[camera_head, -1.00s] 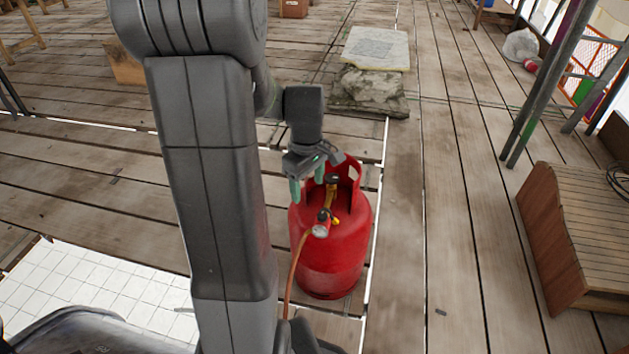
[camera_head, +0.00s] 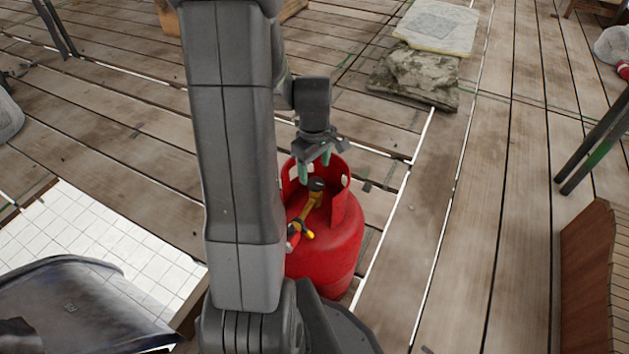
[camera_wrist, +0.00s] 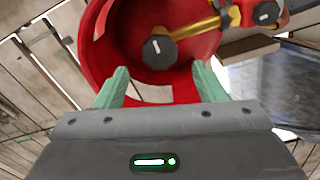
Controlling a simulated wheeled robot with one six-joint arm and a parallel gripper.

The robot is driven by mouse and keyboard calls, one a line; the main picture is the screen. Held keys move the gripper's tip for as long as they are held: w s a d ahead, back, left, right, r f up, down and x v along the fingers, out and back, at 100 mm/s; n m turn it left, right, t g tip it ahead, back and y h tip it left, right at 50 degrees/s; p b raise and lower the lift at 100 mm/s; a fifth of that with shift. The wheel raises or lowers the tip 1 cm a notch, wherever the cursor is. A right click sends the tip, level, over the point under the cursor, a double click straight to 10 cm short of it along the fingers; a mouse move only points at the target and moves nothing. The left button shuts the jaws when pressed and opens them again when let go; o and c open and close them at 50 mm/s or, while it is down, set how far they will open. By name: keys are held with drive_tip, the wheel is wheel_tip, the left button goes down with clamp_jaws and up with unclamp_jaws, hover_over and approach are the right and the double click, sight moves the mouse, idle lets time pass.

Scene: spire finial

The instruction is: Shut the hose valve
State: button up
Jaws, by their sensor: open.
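A red gas cylinder (camera_head: 338,232) stands upright on the plank deck, partly hidden behind my arm. Inside its collar is a brass valve with a round black knob (camera_head: 316,184). In the wrist view the black knob (camera_wrist: 159,51) lies just beyond my fingertips, near the middle between them, and a brass stem runs right from it to a red fitting with a second black dial (camera_wrist: 267,12). My gripper (camera_head: 316,172) is open and empty, its green fingers pointing down at the collar above the knob. The wrist view shows both fingers (camera_wrist: 160,78) apart, with no contact visible.
A brown wooden box (camera_head: 590,270) stands at the right edge, below a dark metal leg (camera_head: 597,145). The planks between are clear.

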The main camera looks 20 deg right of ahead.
sight(315, 181)
drive_tip(key=shift+f+b, duration=0.5)
drive_tip(key=shift+f, duration=1.65)
drive_tip(key=shift+c, duration=0.4)
drive_tip(key=c, duration=0.9)
